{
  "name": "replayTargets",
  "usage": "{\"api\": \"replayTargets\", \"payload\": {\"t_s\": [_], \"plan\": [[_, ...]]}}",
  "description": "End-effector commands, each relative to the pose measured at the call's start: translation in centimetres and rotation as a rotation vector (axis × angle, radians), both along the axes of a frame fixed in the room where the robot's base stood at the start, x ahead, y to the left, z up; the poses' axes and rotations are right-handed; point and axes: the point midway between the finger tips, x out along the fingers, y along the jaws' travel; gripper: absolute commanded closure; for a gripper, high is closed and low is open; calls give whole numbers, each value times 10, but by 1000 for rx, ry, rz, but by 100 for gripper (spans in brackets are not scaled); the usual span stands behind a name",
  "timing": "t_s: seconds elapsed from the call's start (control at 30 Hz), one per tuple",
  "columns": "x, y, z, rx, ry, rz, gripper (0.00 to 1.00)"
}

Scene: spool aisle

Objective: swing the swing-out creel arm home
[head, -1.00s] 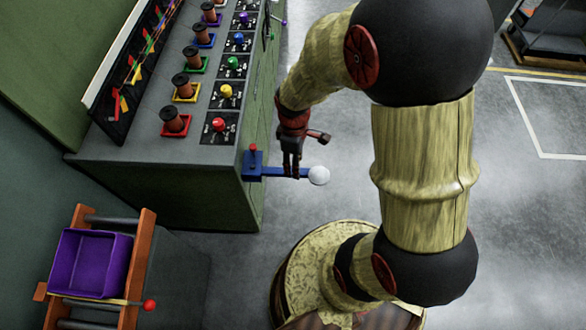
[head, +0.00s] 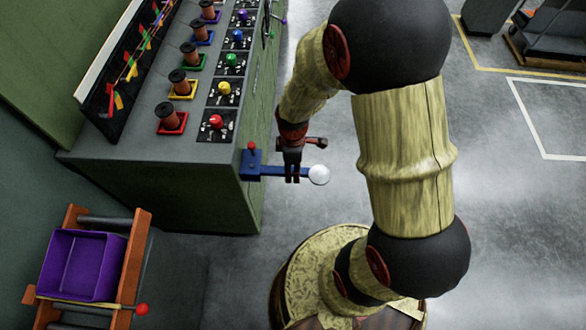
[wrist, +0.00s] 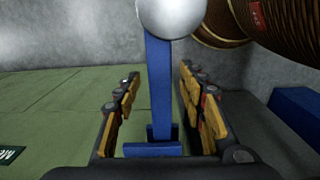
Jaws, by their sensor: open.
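The swing-out creel arm (head: 275,171) is a blue bar with a white ball (head: 319,175) at its outer end. It sticks out from a blue bracket (head: 250,164) with a red knob at the corner of the grey-topped cabinet. My gripper (head: 292,178) is at the bar, a little inward of the ball. In the wrist view the blue bar (wrist: 159,90) runs between the two fingers of my gripper (wrist: 161,105), with a gap on each side. The fingers are open. The white ball (wrist: 171,14) shows at the top there.
Several spools stand in coloured trays on the cabinet (head: 150,145), beside a row of coloured knobs. A purple bin (head: 82,266) sits on an orange rack (head: 125,270) at lower left, with a red-ended lever (head: 142,309).

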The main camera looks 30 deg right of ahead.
Motion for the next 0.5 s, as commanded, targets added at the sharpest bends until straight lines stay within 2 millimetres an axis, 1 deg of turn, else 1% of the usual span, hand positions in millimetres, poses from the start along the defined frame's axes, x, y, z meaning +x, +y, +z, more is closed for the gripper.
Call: {"api": "replayTargets", "payload": {"t_s": [0.23,0.5], "plan": [[0,0,0,0,0,0,59],[0,0,0,0,0,0,74]]}}
